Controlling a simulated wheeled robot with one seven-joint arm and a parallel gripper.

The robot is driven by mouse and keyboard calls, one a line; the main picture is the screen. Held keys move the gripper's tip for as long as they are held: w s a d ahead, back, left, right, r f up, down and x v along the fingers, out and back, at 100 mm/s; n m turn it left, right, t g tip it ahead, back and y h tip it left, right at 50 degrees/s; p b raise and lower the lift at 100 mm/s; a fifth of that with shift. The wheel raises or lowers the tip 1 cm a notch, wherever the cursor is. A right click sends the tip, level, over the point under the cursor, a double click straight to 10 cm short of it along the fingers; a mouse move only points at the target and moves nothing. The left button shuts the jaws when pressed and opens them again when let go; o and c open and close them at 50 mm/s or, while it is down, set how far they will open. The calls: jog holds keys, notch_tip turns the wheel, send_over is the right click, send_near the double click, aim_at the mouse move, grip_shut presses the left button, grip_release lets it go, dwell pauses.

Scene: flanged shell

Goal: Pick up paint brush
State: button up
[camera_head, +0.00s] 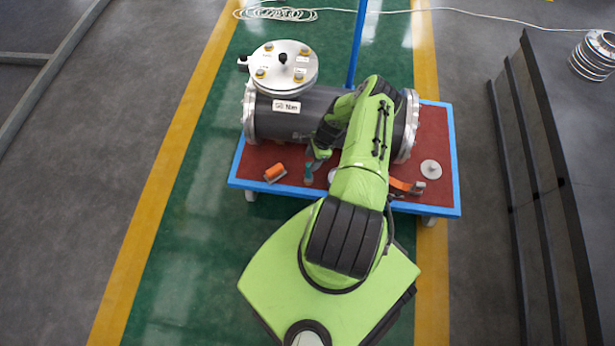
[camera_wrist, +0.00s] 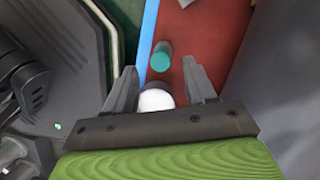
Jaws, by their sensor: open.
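My gripper (camera_wrist: 159,66) is open in the wrist view, with a finger on each side of a white round-topped object (camera_wrist: 156,100). A teal cylinder (camera_wrist: 162,56) lies just beyond that object, between the fingertips in the picture. Neither is visibly gripped. In the head view my gripper is largely hidden by my arm, above the near side of the red-topped table (camera_head: 440,140). An orange item with a grey end (camera_head: 405,186) lies right of my arm and may be the paint brush, but it is too small to be sure. It does not show in the wrist view.
A dark flanged pipe shell (camera_head: 285,115) with a bolted metal lid (camera_head: 284,65) fills the table's far part. An orange block-like item (camera_head: 275,173), the teal cylinder (camera_head: 309,174) and a grey disc (camera_head: 431,169) lie along the near side. A blue rim edges the table.

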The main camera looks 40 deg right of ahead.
aim_at(309, 164)
jog(key=b+x, duration=0.3)
jog(key=x, duration=0.4)
jog(key=shift+d, duration=0.1)
jog(key=shift+r, duration=0.2)
jog(key=shift+s, duration=0.1)
grip_shut()
